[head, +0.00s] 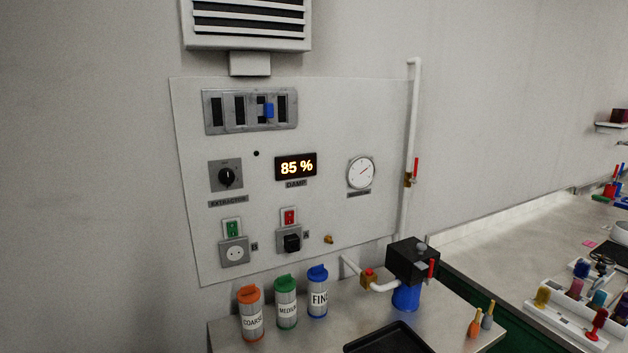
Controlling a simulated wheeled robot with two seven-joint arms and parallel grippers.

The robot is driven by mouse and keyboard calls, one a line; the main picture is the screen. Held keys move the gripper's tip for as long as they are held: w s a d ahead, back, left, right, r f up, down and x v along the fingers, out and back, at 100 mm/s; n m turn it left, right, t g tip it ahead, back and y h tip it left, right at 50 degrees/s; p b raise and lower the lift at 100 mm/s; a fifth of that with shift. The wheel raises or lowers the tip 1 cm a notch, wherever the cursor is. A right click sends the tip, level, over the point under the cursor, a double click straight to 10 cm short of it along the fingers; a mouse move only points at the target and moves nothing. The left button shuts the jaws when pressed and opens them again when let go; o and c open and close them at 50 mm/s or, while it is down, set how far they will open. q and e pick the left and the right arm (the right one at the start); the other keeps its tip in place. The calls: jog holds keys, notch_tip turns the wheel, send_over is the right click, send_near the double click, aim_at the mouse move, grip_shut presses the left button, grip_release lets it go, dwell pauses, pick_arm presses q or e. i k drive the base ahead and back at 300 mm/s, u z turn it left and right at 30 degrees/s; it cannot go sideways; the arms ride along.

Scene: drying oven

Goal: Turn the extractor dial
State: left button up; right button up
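The extractor dial (227,177) is a round black knob with a pale pointer line, on a grey square plate at the left of the white wall panel (330,212). Its pointer looks close to upright. A label reading "EXTRACTION" (228,201) sits below it. A lit display (296,166) to its right reads "85 %" above a "DAMP" label. Neither of my grippers shows in the head view, and nothing covers the dial.
A slatted vent (249,22) hangs above the panel. Orange, green (287,302) and blue-lidded canisters stand on the bench below. A black tray (388,341) lies at the front. A white pipe (411,130) and black box (412,260) are at the right.

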aim_at(226, 175)
jog(key=u, duration=0.7)
jog(key=k, duration=0.95)
jog(key=z, duration=1.05)
jog(key=i, duration=0.5)
jog(key=z, duration=0.05)
